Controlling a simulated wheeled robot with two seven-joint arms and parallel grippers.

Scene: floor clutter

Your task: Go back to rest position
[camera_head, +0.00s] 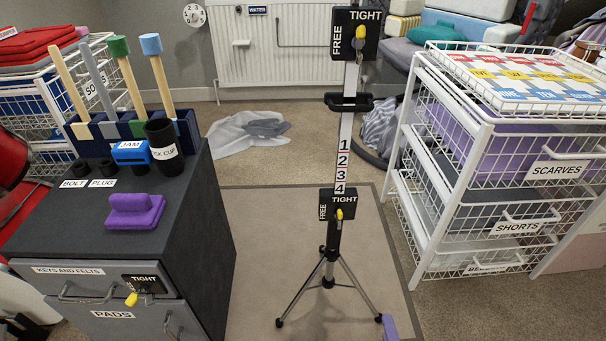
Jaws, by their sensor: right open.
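No arm of mine reaches across the scene.
A tripod stand (341,215) with black TIGHT/FREE blocks stands on a mat in the middle. A dark cabinet (190,225) bearing tools and a purple block (134,211) is at left. White wire baskets (470,185) stand at right. A grey cloth (245,132) lies behind.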

